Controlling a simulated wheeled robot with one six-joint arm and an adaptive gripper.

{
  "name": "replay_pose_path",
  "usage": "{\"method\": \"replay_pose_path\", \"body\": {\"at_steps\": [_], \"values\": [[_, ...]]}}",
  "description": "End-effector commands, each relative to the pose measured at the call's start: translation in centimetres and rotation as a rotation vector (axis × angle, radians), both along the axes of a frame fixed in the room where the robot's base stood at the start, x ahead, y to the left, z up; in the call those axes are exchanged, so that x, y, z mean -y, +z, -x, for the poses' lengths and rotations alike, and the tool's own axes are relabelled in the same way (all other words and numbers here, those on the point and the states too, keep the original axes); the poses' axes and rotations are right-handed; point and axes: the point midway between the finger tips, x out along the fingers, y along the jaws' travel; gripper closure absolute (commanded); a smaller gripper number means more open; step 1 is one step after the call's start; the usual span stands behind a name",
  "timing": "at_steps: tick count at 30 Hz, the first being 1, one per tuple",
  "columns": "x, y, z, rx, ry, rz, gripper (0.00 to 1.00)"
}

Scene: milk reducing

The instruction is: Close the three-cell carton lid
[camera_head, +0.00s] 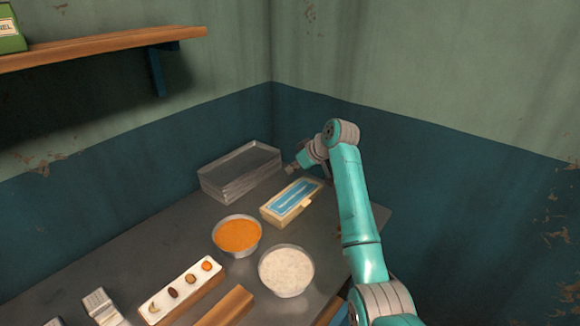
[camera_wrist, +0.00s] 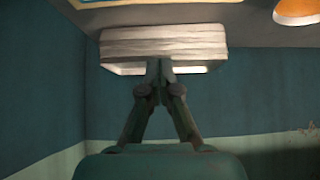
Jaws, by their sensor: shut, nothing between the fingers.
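A cream rectangular carton (camera_head: 291,203) with a blue, pale-striped top face sits on the table toward the back. A small cream tab sticks out at its front right side. I cannot tell whether the lid lies fully flat. A corner of the carton also shows at the top edge of the wrist view (camera_wrist: 98,4). My gripper (camera_head: 291,169) is just behind the carton, between it and the metal trays, and apart from the carton as far as I can see. In the wrist view my gripper's fingers (camera_wrist: 161,66) meet at the tips, shut and empty, in front of the trays.
Stacked metal trays (camera_head: 240,172) stand at the back, left of my gripper. A bowl of orange food (camera_head: 238,236) and a bowl of white food (camera_head: 287,271) stand in front of the carton. A white sample tray (camera_head: 160,299) lies front left. A wooden shelf (camera_head: 100,48) hangs upper left.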

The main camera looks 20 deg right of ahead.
Motion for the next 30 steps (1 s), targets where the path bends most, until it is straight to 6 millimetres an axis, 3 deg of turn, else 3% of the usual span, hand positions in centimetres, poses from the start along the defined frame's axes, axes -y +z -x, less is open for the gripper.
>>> {"method": "replay_pose_path", "body": {"at_steps": [17, 30], "values": [[3.0, -4.0, 4.1, 0.43, -0.005, -0.317, 1.0], [4.0, -6.8, 5.6, 0.423, -0.001, -0.308, 1.0]]}}
